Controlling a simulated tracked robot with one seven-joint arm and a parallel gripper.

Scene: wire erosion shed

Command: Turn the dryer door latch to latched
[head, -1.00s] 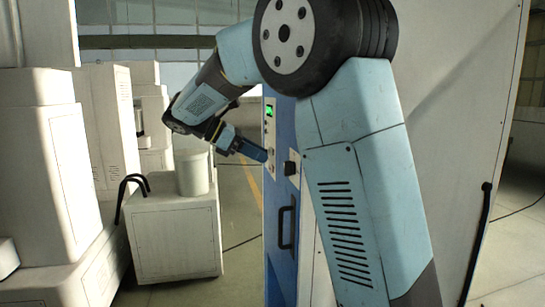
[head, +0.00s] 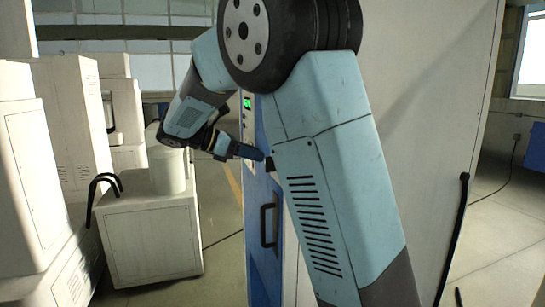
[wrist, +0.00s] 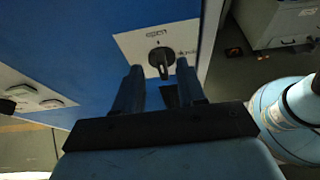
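The dryer door latch is a dark round knob (wrist: 160,61) on a white plate (wrist: 130,44) on the blue dryer front. In the wrist view its grip bar looks roughly upright, toward the upper label. A second label is at its right; both are too small to read surely. My gripper (wrist: 157,72) has its two fingers apart, one on each side below the knob, with nothing held. The knob shows just beyond the fingertips; I cannot tell whether they touch it. In the head view my gripper (head: 260,156) is close to the latch, which my arm partly hides.
The blue dryer front has a black pull handle (head: 268,225) below and a lit green display (head: 247,103) above. Round buttons (wrist: 50,103) show left in the wrist view. A white cabinet (head: 150,240) with a pale cylinder (head: 167,172) on it stands to the left, across some open floor.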

